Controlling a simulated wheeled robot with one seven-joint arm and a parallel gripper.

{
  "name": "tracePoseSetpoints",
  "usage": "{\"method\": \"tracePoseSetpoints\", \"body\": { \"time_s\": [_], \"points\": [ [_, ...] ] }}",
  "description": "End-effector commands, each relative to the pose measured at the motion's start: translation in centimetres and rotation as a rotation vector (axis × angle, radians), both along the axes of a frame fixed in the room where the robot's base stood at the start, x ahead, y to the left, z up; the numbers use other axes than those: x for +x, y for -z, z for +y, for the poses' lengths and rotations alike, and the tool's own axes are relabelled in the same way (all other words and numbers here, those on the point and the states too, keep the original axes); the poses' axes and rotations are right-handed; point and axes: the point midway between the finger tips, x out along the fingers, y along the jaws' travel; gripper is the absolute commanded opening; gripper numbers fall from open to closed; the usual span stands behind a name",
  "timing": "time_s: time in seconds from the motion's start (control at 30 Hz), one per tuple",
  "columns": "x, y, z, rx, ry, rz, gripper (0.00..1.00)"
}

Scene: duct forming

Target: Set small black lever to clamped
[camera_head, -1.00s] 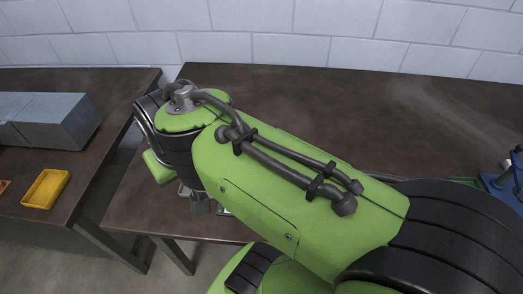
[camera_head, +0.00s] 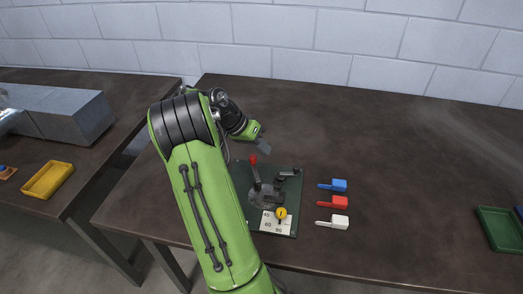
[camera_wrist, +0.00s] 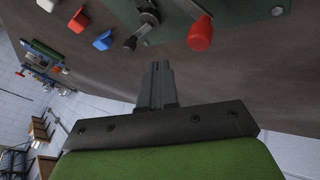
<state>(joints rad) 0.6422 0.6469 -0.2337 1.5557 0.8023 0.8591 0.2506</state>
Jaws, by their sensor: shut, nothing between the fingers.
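A dark green fixture plate (camera_head: 285,226) lies on the brown table and carries several controls. The small black lever (camera_head: 288,173) is at its back right; in the wrist view its black round knob (camera_wrist: 130,43) shows at the top, left of the fingers. A taller lever with a red knob (camera_head: 253,159) stands near the plate's back left corner; its red knob (camera_wrist: 200,35) also shows in the wrist view, right of the fingers. My gripper (camera_wrist: 156,70) is shut and empty, just behind the plate and apart from both levers. It also shows in the head view (camera_head: 263,146).
A yellow knob (camera_head: 281,213) sits by a white angle scale (camera_head: 270,226) at the plate's front. Blue (camera_head: 339,185), red (camera_head: 339,202) and white (camera_head: 339,222) pieces lie right of the plate. A green tray (camera_head: 499,229) is far right. The table behind is clear.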

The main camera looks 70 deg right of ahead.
Motion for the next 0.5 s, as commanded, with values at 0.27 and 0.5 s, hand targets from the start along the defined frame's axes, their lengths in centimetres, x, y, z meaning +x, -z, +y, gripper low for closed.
{"method": "tracePoseSetpoints", "body": {
  "time_s": [0.27,0.5],
  "points": [
    [-3.0,5.3,-2.0,0.003,0.0,0.0,0.0],
    [-6.3,5.0,-1.7,0.002,-0.003,-0.002,0.0]
  ]
}}
